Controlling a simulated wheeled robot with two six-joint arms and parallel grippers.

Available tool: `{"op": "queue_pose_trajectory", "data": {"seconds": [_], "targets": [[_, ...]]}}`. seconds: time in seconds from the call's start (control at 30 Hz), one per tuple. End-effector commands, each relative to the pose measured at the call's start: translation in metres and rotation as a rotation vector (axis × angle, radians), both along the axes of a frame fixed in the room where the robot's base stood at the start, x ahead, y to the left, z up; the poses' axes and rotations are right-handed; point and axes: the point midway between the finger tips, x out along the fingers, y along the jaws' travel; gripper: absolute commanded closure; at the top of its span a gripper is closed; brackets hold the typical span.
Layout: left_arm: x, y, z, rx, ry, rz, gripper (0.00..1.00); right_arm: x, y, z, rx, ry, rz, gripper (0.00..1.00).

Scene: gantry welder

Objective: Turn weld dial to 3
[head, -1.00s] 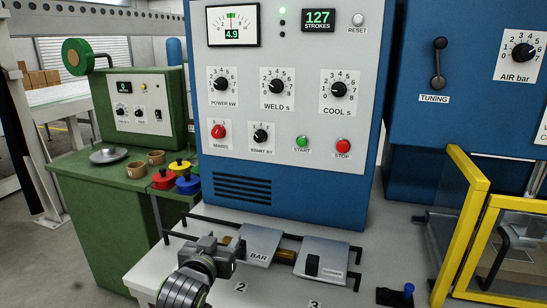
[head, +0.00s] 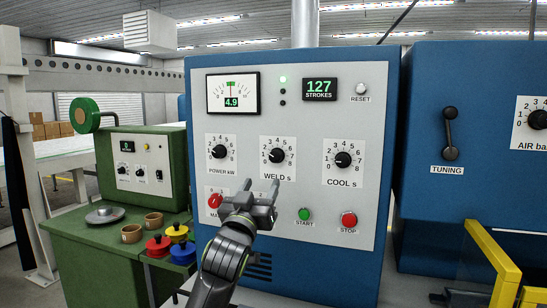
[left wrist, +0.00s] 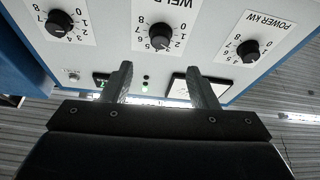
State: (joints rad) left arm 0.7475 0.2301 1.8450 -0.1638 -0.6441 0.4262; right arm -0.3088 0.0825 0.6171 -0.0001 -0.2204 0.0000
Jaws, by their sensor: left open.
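The WELD s dial (head: 276,156) is a black knob on a white scale card, in the middle of the upper row on the light grey panel. Its pointer setting is too small to read surely. My left gripper (head: 260,188) is open and empty, with its fingers pointing up just below the dial and apart from it. In the left wrist view the panel appears upside down. There the WELD dial (left wrist: 161,38) lies beyond the two spread fingers (left wrist: 159,72), between them. My right gripper is not in view.
The POWER kW dial (head: 218,152) and COOL s dial (head: 343,160) flank it. Below are a red knob (head: 215,201), the green START button (head: 305,214) and the red STOP button (head: 349,219). A yellow guard frame (head: 492,262) stands at the lower right.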

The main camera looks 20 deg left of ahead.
Motion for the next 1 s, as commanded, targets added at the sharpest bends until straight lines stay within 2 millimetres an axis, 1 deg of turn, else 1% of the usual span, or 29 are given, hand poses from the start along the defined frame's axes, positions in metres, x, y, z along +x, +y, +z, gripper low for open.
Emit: {"op": "queue_pose_trajectory", "data": {"seconds": [0.03,0.23,0.6,0.8,1.0], "targets": [[0.008,0.0,0.006,0.001,0.002,0.001,0.46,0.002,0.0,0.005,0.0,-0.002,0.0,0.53],[0.037,0.0,0.017,0.0,0.002,0.002,0.46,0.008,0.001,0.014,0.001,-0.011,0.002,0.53],[0.085,0.0,0.037,0.001,0.002,0.001,0.46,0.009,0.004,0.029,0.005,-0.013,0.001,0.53],[0.101,0.0,0.042,0.001,0.001,0.001,0.46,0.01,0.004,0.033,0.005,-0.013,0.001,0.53],[0.107,0.0,0.043,0.0,0.002,0.001,0.46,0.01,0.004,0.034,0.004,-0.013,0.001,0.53]]}}
